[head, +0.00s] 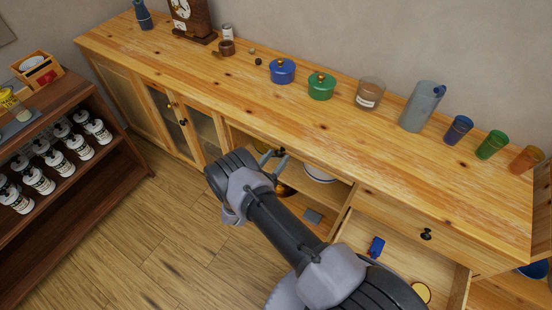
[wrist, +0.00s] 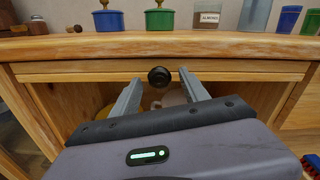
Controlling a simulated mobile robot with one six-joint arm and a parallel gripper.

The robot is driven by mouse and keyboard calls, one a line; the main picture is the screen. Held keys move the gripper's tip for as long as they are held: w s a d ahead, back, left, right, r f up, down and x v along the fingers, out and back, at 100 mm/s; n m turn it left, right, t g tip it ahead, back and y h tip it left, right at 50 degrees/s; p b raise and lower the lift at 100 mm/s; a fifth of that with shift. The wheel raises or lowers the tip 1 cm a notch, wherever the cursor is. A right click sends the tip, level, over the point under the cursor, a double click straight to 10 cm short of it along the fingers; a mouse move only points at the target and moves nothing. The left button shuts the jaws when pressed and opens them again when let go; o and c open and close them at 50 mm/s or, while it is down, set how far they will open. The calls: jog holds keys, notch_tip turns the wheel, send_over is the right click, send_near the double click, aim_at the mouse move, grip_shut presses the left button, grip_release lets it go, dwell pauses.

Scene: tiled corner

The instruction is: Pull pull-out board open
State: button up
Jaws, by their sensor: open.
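The pull-out board (wrist: 80,76) shows in the wrist view as a thin wooden strip just under the counter's front edge. It looks level with the cabinet front. Its round black knob (wrist: 159,77) is at the middle. My gripper (wrist: 160,84) is open, with one finger on each side of the knob; I cannot tell whether either finger touches it. In the head view, my gripper (head: 273,160) is at the cabinet front above an open compartment, and my arm hides much of that front.
The long wooden counter (head: 300,115) carries a blue pot (head: 282,71), a green pot (head: 321,86), a jar (head: 369,93), a pitcher (head: 422,106) and several cups. An open drawer (head: 400,252) juts out at the lower right. A dark shelf (head: 110,168) with bottles stands left. Floor between is clear.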

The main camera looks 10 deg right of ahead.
grip_shut()
dwell(1.3)
